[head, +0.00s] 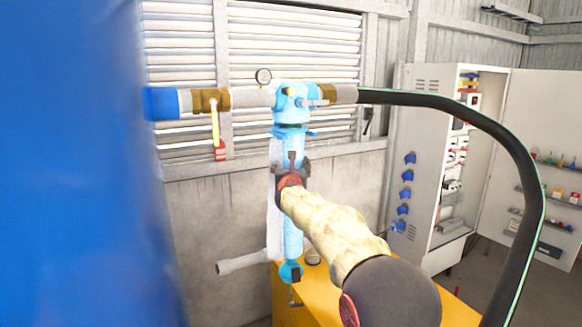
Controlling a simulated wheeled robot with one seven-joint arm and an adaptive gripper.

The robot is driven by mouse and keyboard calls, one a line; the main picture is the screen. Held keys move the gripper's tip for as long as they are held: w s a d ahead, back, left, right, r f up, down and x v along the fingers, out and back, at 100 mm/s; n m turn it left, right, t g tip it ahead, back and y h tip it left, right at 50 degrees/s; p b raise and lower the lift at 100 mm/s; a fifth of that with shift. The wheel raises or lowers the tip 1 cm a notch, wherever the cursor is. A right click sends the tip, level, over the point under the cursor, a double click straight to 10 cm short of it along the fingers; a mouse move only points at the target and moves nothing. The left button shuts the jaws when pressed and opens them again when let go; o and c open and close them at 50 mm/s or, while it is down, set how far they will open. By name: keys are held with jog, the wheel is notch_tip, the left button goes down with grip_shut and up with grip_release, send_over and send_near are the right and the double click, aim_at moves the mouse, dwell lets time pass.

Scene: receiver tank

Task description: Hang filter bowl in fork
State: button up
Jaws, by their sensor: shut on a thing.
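A long light-blue filter bowl (293,237) stands upright in the middle of the head view, with a darker blue fitting at its lower end. My gripper (292,172) is shut on its upper part and hides some of it. The light-blue filter head (294,97) is directly above, in line with the pipe. A blue flanged collar (291,132) shows between the head and my gripper. I cannot tell whether the bowl touches the head. I cannot make out the fork clearly.
A large blue tank (80,160) fills the left side. A yellow-handled valve (213,105) and a gauge (263,77) sit on the pipe. A black hose (470,115) arches right. A grey pipe (240,263) is beside the bowl. A yellow cabinet (330,305) is below.

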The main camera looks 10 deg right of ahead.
jog(key=shift+s+r+b, duration=0.1)
jog(key=shift+r+b, duration=0.1)
jog(key=shift+b, duration=0.35)
dwell(0.9)
jog(key=o, duration=2)
jog(key=shift+s+f, duration=0.15)
jog(key=shift+o, duration=0.9)
jog(key=shift+f, duration=0.2)
